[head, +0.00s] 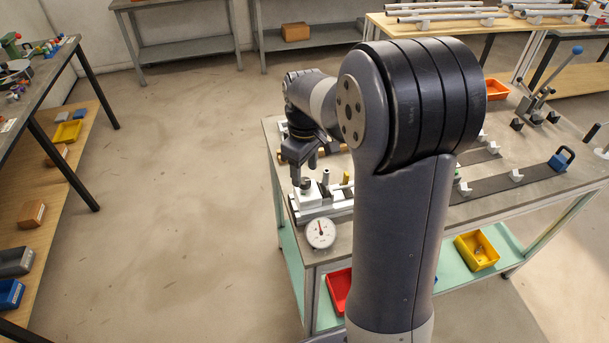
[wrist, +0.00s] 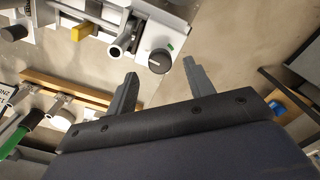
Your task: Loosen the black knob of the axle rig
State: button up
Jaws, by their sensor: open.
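The axle rig (head: 312,203) is a light grey and white assembly at the near left corner of the workbench. Its black knob (wrist: 160,61) is round with a pale line on its face, and a small green mark lies beside it on the rig. In the head view the knob (head: 306,183) shows small and dark just under my gripper (head: 303,168). In the wrist view my gripper (wrist: 160,68) is open, one finger to each side of the knob in the picture. The fingers look apart from the knob; I cannot tell the remaining gap.
A round white dial gauge (head: 320,233) stands at the rig's near end. A yellow pin (wrist: 82,32) and a grey cylinder (wrist: 121,45) rise from the rig close to the knob. Open floor lies left of the bench.

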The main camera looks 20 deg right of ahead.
aim_at(305, 180)
notch_tip(305, 180, up, 8)
dwell(0.5)
notch_tip(305, 180, down, 11)
dwell(0.5)
jog(key=shift+r, duration=0.15)
